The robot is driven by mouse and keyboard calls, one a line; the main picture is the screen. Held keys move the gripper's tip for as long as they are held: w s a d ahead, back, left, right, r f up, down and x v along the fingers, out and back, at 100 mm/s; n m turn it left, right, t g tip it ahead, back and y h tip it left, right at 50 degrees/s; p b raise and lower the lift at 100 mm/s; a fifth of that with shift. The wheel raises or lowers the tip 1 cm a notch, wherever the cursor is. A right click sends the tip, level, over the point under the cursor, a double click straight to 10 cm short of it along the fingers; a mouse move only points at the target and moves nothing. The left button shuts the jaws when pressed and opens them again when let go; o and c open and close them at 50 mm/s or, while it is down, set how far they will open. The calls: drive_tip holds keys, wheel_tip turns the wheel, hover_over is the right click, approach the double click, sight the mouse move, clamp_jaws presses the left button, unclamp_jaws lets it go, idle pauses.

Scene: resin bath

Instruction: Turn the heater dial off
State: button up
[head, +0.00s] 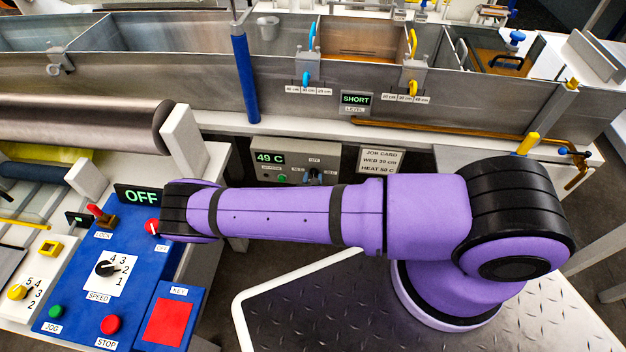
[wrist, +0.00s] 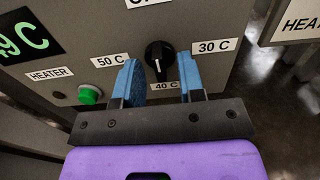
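The heater dial (wrist: 158,56) is a black knob on a grey panel. In the wrist view its white mark points down toward the 40 C label (wrist: 163,86). The 50 C label (wrist: 110,60) is at its left and the 30 C label (wrist: 213,46) at its right. My gripper (wrist: 159,75) is open, with one blue finger on each side of the dial in the picture and gaps to it; whether the fingertips reach its depth I cannot tell. In the head view the OFF label (head: 314,160) is above the dial, and my arm hides much of the area below.
The heater display (head: 270,158) reads 49 C. A green button (wrist: 90,95) is left of the dial, near my left finger. A job card (head: 381,161) reads "WEB 30 cm, HEAT 50 C". A blue control panel (head: 75,258) stands at the left.

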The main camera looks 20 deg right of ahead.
drive_tip(key=v, duration=1)
drive_tip(key=shift+s+a, duration=0.2)
drive_tip(key=shift+s, duration=0.15)
